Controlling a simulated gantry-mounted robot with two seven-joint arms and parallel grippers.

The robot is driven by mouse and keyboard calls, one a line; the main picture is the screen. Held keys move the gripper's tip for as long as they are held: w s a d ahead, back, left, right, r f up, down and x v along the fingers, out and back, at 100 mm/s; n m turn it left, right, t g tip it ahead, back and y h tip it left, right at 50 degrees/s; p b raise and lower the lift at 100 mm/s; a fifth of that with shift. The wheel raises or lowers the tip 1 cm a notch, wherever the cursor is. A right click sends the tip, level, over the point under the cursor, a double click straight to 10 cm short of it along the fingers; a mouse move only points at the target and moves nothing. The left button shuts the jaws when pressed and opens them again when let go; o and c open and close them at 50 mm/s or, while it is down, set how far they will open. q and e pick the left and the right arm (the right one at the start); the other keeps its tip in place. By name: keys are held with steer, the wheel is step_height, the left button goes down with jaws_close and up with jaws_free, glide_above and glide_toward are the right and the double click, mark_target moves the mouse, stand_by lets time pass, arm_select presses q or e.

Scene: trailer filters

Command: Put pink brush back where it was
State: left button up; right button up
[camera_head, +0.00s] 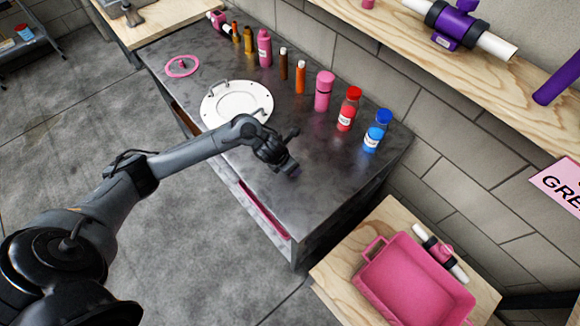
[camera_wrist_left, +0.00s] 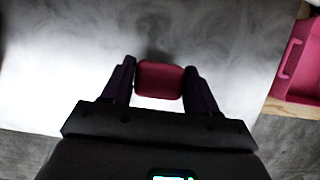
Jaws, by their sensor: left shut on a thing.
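My left gripper (camera_head: 290,168) is over the dark table's top, to the right of the white round plate. In the left wrist view the left gripper (camera_wrist_left: 159,70) has its two fingers on either side of a dark pink block-like thing (camera_wrist_left: 159,82), shut on it. This seems to be the pink brush, but only its rounded end shows; the rest is hidden, and in the head view I cannot make it out. I cannot tell whether it touches the table. My right gripper is in neither view.
On the dark table (camera_head: 320,205), several bottles stand along the back edge, including a pink one (camera_head: 324,92), a red one (camera_head: 348,110) and a blue one (camera_head: 372,138). The white round plate (camera_head: 236,103) lies left. A pink tray (camera_head: 415,285) is at the lower right. The table's front right is clear.

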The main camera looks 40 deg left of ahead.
arm_select(q)
steer(key=shift+f, duration=0.6)
steer(key=shift+f, duration=0.1)
steer(key=o, duration=0.9)
steer(key=shift+o, duration=0.2)
